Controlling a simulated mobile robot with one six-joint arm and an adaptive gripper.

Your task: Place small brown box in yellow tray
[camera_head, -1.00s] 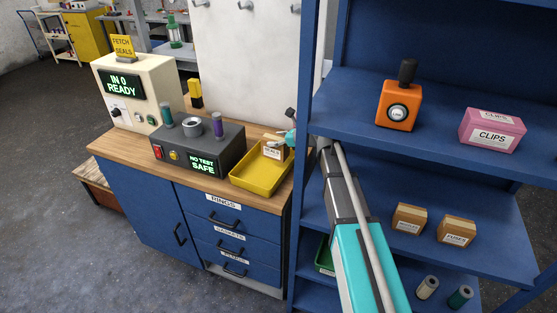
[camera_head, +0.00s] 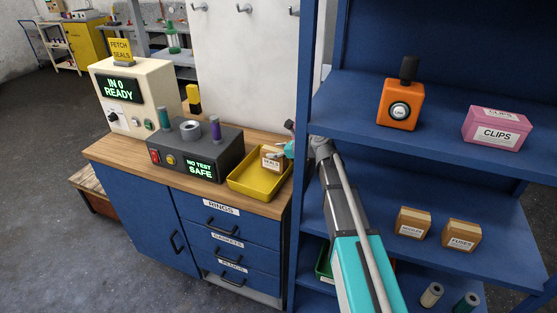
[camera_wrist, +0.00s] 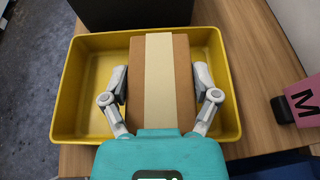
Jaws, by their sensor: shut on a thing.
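The small brown box (camera_head: 271,163), labelled SEALS, is at the yellow tray (camera_head: 247,185) on the wooden counter. In the wrist view the box (camera_wrist: 181,80) has a pale tape stripe and lies over the middle of the tray (camera_wrist: 64,115). My gripper (camera_wrist: 162,85) is shut on the box, one finger on each side. It also shows in the head view (camera_head: 284,154), reaching in from the right. I cannot tell whether the box touches the tray floor.
A dark test unit (camera_head: 194,151) stands just left of the tray. The cream IN 0 READY machine (camera_head: 135,97) is further left. The blue shelf (camera_head: 455,185) on the right holds an orange device (camera_head: 400,108), a pink CLIPS box (camera_head: 497,129) and brown boxes (camera_head: 413,222).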

